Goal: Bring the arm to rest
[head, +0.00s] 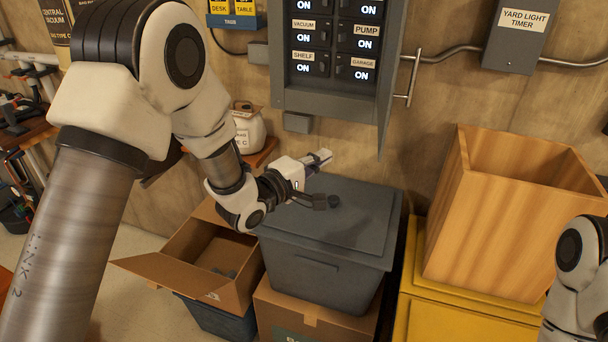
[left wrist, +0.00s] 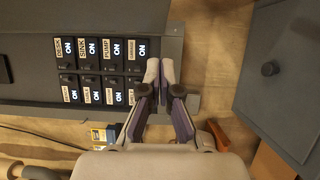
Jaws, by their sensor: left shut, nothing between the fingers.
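My left arm reaches in from the left in the head view. My left gripper (head: 322,157) is shut and empty, held in front of the wall, below the breaker panel (head: 330,104) and above the grey lidded bin (head: 345,262). In the left wrist view the gripper (left wrist: 160,72) has its fingertips close together with nothing between them. The breaker panel (left wrist: 30,100) fills the upper left there, its visible switches reading ON. Part of my right arm shows at the right edge of the head view; its gripper is out of the picture.
The bin lid has a dark knob (head: 333,201). An open cardboard box (head: 190,270) stands left of it, and an open wooden crate (head: 500,225) stands on a yellow box (head: 450,318) at right. The panel's open door (head: 394,80) juts out. A white bag (head: 249,130) sits behind my arm.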

